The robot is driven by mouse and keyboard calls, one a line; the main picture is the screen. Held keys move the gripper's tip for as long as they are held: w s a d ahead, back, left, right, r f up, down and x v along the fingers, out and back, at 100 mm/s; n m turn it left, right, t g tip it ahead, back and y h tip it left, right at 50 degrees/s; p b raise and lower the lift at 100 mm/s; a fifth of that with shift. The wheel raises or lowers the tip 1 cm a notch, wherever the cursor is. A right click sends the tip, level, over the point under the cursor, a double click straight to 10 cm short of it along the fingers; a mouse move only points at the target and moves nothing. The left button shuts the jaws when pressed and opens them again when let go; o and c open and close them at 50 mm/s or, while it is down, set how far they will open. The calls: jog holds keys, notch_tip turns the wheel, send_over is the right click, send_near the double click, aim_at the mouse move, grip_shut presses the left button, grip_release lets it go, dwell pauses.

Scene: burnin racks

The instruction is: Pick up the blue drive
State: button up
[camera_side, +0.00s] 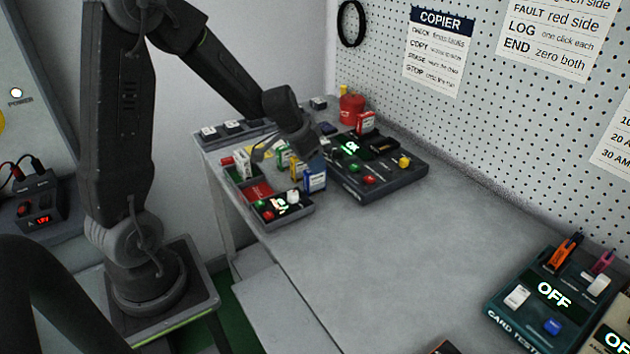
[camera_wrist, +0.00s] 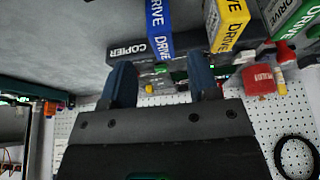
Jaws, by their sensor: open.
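The blue drive (camera_side: 315,180) stands upright with a white label at the right end of a row of drives. In the wrist view the blue drive (camera_wrist: 160,30) lies ahead of the gap between my two fingers. My gripper (camera_side: 313,160) is open just above and behind the drive in the side view, and partly merges with it there. In the wrist view my gripper (camera_wrist: 162,75) shows both dark blue fingers apart with nothing held between them. Whether the fingers overlap the drive's top is not clear.
A yellow drive (camera_side: 298,169) stands close beside the blue one, with a green drive (camera_side: 283,155) beyond. A small button panel (camera_side: 290,218) is in front. The copier (camera_side: 395,187) stands close on the right, holding a red drive (camera_side: 366,123). The table's middle is clear.

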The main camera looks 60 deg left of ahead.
aim_at(315, 181)
jog(key=x, duration=0.4)
jog(key=shift+a+f, duration=0.2)
jog(key=shift+f, duration=0.2)
grip_shut()
jog(key=shift+r, duration=0.15)
